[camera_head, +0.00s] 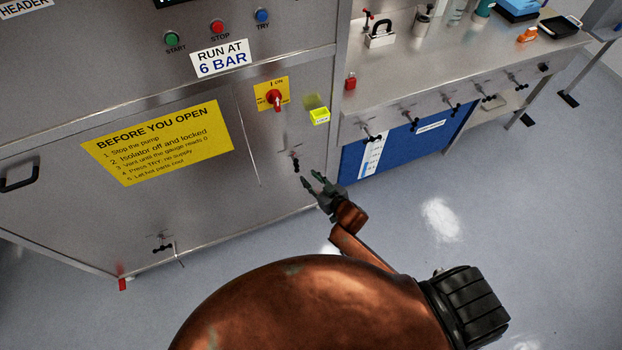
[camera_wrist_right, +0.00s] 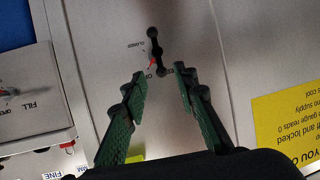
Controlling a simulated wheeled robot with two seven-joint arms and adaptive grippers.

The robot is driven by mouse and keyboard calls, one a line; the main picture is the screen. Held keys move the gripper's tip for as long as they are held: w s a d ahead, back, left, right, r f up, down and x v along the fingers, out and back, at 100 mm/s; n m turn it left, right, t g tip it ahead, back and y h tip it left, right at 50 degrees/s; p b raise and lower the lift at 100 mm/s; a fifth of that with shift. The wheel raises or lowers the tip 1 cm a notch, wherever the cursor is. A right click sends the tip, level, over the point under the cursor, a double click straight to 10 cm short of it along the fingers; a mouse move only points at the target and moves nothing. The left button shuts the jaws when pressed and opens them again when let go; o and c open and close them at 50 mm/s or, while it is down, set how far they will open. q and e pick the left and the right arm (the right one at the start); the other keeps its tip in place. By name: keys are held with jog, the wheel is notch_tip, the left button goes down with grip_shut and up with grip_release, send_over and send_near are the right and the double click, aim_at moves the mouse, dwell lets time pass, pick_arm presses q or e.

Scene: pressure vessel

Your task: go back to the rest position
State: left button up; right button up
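My right gripper (camera_head: 311,178) reaches toward the steel cabinet front (camera_head: 205,215) from the lower right. Its two green-padded fingers are apart, and nothing is between them. In the right wrist view, the open fingertips (camera_wrist_right: 160,74) point at the panel. A small black valve handle (camera_wrist_right: 156,48) shows just beyond them, with a red pointer and small lettering beside it. The same handle (camera_head: 295,162) is up and left of the fingers in the head view. The fingers look apart from it, though the exact gap is hard to tell. My left gripper is not in view.
The red isolator knob (camera_head: 275,98) and a yellow lock box (camera_head: 319,116) are above the handle. Another black valve handle (camera_head: 163,247) is low on the cabinet. A steel bench (camera_head: 450,75) with several front handles stands right. Grey floor (camera_head: 500,200) is open there.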

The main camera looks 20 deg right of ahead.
dwell(0.4)
jog(key=s+d+f+g+h, duration=0.1)
jog(key=s+d+f+g, duration=0.15)
jog(key=s+f, duration=0.65)
jog(key=s+d+f+m+g+h, duration=0.15)
jog(key=s+d+f, duration=0.35)
jog(key=f, duration=0.7)
jog(key=s+d+f+n+g, duration=0.1)
jog(key=s+d+f+g, duration=0.15)
jog(key=s+f, duration=0.7)
jog(key=s+f+g, duration=0.2)
jog(key=s+f, duration=0.3)
jog(key=s, duration=0.6)
jog(key=s+d+f+g, duration=0.1)
jog(key=s+f, duration=0.4)
jog(key=s, duration=0.6)
jog(key=s+f+g, duration=0.3)
jog(key=s+f, duration=0.2)
jog(key=s, duration=0.5)
jog(key=shift+s+d+f+m+h, duration=0.25)
jog(key=shift+s+d+m+h, duration=0.1)
jog(key=shift+s+m, duration=0.1)
